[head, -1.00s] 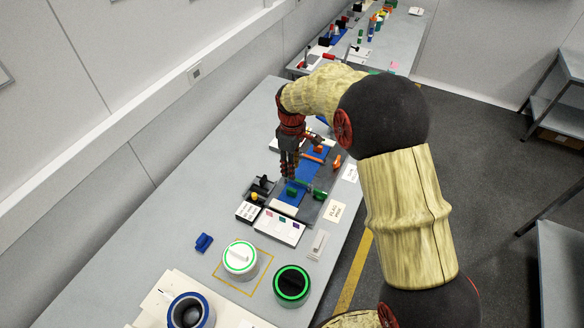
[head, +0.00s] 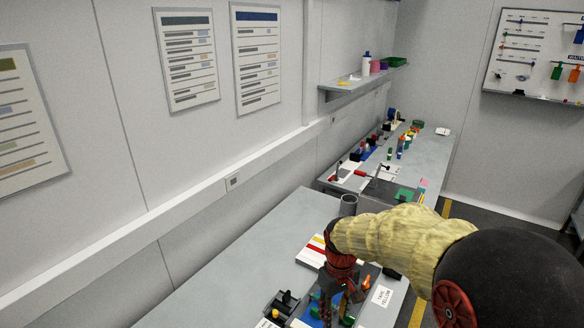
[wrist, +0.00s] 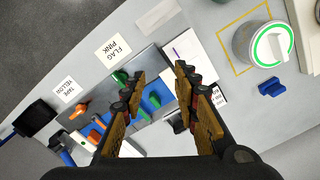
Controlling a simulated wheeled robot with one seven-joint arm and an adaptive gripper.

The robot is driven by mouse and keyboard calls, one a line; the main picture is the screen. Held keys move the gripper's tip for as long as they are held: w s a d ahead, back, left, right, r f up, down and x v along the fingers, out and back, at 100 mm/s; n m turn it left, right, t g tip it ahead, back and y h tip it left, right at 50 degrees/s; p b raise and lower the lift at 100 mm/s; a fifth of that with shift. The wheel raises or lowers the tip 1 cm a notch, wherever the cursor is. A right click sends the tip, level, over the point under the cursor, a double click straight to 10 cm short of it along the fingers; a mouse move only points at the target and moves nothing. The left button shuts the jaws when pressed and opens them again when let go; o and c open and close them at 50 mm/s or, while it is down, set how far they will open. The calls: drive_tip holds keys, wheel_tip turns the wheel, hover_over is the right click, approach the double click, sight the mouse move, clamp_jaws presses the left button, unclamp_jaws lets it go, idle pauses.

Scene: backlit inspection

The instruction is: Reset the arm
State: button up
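My gripper (wrist: 160,76) points down over the near bench in the wrist view. Its two fingers are spread apart with nothing between them. In the head view my gripper (head: 335,304) is low in the picture, partly cut off by the bottom edge. Beneath it is a grey plate with a blue strip (wrist: 150,103) carrying green and orange pieces. The gap between the fingertips and these pieces cannot be judged. My arm reaches in from the right of the head view.
A "FLAG PINK" card (wrist: 113,49) and a "TAPE YELLOW" card (wrist: 67,89) lie beside the plate. A green-ringed white canister (wrist: 266,45) and a blue block (wrist: 272,88) stand on the bench. The bench's left part (head: 230,275) is clear.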

drive_tip(key=s+d+r+m+t+b, duration=0.2)
drive_tip(key=s+r, duration=0.4)
drive_tip(key=s, duration=0.4)
drive_tip(key=s+d+r+m+t+b, duration=0.2)
drive_tip(key=s+d+r+t+b, duration=0.1)
drive_tip(key=s, duration=0.8)
drive_tip(key=shift+s+d+r+m+t+b, duration=0.15)
drive_tip(key=shift+d+r+m+t+b, duration=0.35)
drive_tip(key=shift+d+r, duration=1.05)
